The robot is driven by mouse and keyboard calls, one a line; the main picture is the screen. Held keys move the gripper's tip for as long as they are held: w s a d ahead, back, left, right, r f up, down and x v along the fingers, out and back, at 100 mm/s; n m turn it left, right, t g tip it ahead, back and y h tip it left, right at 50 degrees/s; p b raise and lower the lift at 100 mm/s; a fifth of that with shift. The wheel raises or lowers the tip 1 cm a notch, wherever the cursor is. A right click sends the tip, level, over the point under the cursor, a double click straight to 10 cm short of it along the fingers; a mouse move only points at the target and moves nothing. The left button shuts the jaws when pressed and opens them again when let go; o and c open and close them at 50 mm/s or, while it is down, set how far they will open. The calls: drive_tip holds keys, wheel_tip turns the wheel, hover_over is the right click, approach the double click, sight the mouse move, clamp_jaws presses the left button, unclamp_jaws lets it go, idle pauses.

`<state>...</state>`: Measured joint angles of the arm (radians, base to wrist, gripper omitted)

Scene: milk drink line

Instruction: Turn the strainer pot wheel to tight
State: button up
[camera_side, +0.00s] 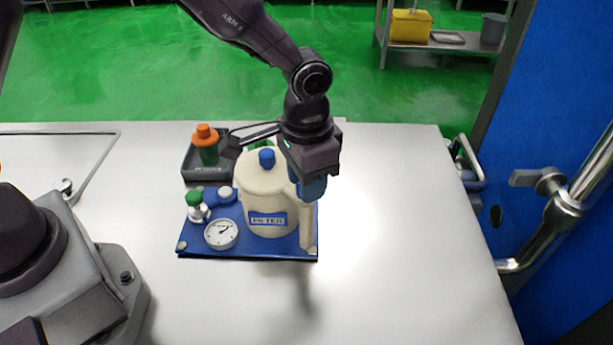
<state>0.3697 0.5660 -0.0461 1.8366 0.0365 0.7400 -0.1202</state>
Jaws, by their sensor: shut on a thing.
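The strainer pot (268,212) is a cream vessel with a blue FILTER label and a small blue knob (267,158) on its lid. It stands upright on a blue base plate (270,252). A cream handle or post (306,228) rises at the pot's right side. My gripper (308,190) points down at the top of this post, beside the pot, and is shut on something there. The jaws and a blue part under my gripper hide what is held; it appears to be the wheel, whose setting I cannot read.
A round white gauge (221,234) and a green-knobbed valve (196,205) sit on the plate's left. A dark tray (193,168) behind holds a green bottle (207,148) with an orange cap. The white table (410,235) is clear to the right. Metal pipework (545,215) lines the right edge.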

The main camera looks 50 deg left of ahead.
drive_tip(key=shift+r+m, duration=0.1)
drive_tip(key=shift+m, duration=1)
drive_tip(key=o, duration=0.9)
drive_tip(key=shift+o, duration=0.2)
wheel_tip(320, 180, up, 13)
